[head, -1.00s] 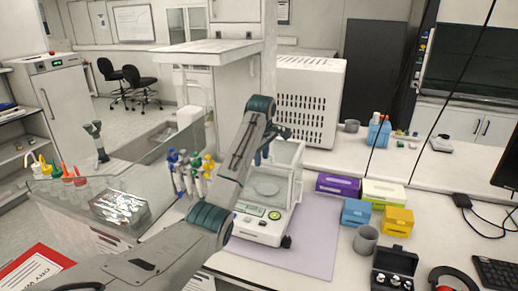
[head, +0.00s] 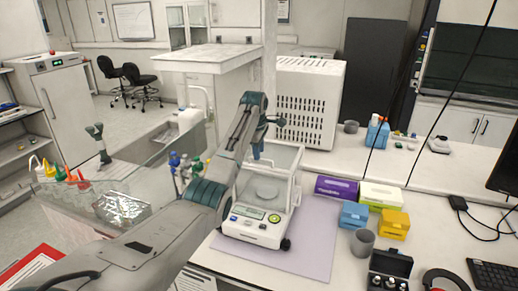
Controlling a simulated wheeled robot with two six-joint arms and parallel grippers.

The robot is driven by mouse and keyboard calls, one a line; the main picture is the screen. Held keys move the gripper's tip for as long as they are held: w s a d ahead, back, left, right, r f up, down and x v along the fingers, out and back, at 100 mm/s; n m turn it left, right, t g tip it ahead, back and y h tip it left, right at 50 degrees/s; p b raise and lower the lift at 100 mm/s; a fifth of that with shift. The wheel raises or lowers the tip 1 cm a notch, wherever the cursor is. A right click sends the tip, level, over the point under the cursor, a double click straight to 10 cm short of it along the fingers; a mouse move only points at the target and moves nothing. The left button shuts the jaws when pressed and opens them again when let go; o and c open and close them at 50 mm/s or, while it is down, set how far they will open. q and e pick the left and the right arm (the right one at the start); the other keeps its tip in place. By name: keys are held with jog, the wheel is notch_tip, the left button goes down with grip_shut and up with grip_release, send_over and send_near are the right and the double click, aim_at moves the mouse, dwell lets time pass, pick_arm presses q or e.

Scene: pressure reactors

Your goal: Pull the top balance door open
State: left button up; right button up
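The balance (head: 256,229) stands on a lilac mat, with a clear glass draft shield around its round pan (head: 267,191). Its top door (head: 283,154) is the glass panel at the top of the shield; it looks closed, though the arm hides its left part. My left gripper (head: 259,154) points down at the back left of the shield's top. Its fingers are small and partly hidden by my wrist, so I cannot tell whether they are open or touch the door.
Pipettes on a stand (head: 184,168) are left of the balance, partly behind my arm. To the right are a purple box (head: 336,187), blue box (head: 354,214), yellow box (head: 394,224) and grey cup (head: 362,242). A white perforated unit (head: 309,102) stands behind.

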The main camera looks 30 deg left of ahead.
pick_arm(q)
jog(key=shift+w+f, duration=0.2)
jog(key=shift+f, duration=0.7)
jog(key=shift+c, duration=0.4)
grip_shut()
jog(key=shift+w, duration=0.1)
